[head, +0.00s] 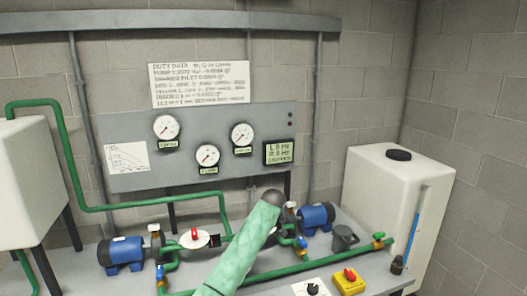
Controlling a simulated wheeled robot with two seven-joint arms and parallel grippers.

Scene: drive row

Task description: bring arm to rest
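A green, quilted-looking sleeved arm (240,250), which seems to be mine, rises from the bottom edge left of centre and leans up to the right. It ends in a dark rounded part (272,197) in front of the bench's pipework. It comes from the left of centre, so I take it as my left arm. No fingers can be made out at its end, so its opening is hidden or too small to tell. My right gripper does not show.
A grey bench carries blue motors (121,252) (317,216), green pipes, a grey jug (344,238) and a yellow switch box (349,282). White tanks (391,200) (28,180) stand at both sides. A grey gauge panel (220,124) hangs behind. The arm covers part of the bench's middle.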

